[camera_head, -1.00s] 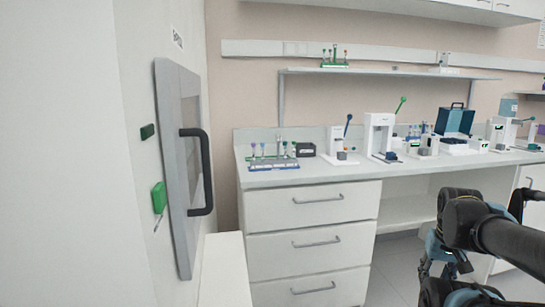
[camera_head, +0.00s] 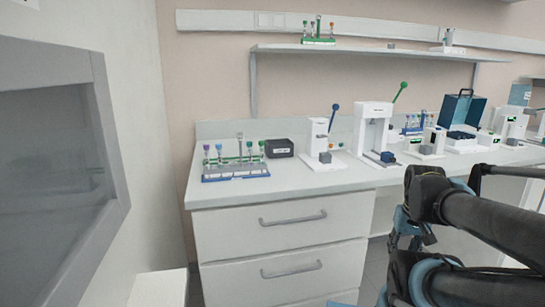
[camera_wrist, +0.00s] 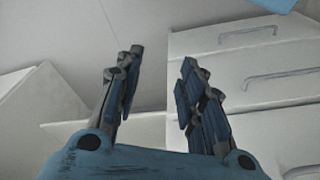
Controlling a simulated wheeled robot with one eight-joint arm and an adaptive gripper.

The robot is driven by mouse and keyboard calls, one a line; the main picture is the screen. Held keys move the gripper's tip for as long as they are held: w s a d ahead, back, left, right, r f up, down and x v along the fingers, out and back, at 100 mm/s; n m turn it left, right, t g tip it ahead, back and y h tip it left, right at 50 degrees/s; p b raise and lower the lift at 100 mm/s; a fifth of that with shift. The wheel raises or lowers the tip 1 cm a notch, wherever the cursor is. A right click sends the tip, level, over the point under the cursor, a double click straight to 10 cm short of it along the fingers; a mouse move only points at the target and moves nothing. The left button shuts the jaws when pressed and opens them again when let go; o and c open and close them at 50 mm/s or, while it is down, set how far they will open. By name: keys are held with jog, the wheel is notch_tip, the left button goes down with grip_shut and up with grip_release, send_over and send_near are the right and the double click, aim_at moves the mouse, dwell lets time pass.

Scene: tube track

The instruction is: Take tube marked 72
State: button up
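A blue and green rack (camera_head: 236,172) with several capped tubes (camera_head: 239,147) stands at the left end of the bench. A green rack (camera_head: 318,41) with several tubes stands on the wall shelf. Another blue rack with tubes (camera_head: 416,125) stands further right on the bench. The markings on the tubes are too small to read, so I cannot tell which is 72. My gripper (camera_wrist: 155,85) is open and empty in the wrist view, with drawer fronts beyond it. In the head view my arm is at the lower right, away from the racks.
A black box (camera_head: 279,148) sits beside the left rack. White devices with levers (camera_head: 372,130) and a teal case (camera_head: 460,109) stand along the bench. Drawers (camera_head: 282,230) are below. A grey-framed door (camera_head: 108,190) is close on the left.

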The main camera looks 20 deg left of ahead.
jog(key=shift+w+d, duration=0.25)
jog(key=shift+w, duration=0.15)
jog(key=shift+r, duration=0.1)
